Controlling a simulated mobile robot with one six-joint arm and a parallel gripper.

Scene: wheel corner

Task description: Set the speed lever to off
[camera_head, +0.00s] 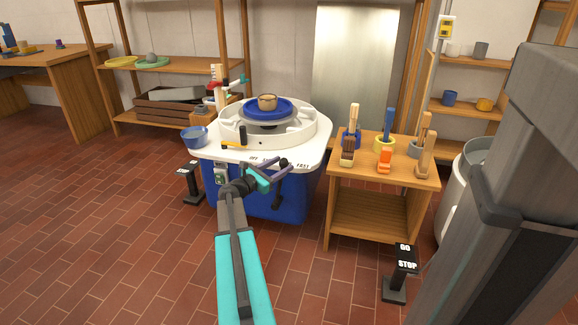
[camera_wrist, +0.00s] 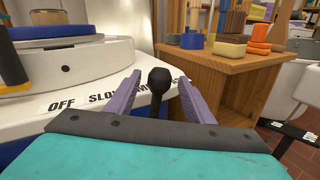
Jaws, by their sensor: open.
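The speed lever (camera_wrist: 160,82) is a black rod with a round knob, at the front edge of the white wheel table (camera_head: 225,150). In the wrist view it stands between my two purple fingers, and its knob also shows in the head view (camera_head: 283,162). My gripper (camera_wrist: 158,88) is open around the lever, one finger on each side; I cannot tell if either touches it. The labels OFF (camera_wrist: 62,105) and SLOW lie left of the lever in the wrist view. The lever hides part of the label beside it; FAST (camera_head: 302,165) reads at the right in the head view.
A blue bowl (camera_head: 194,138) sits at the table's left. A wooden stand (camera_head: 345,182) with brushes and tools is close on the right. A GO/STOP pedal (camera_head: 404,262) stands on the floor.

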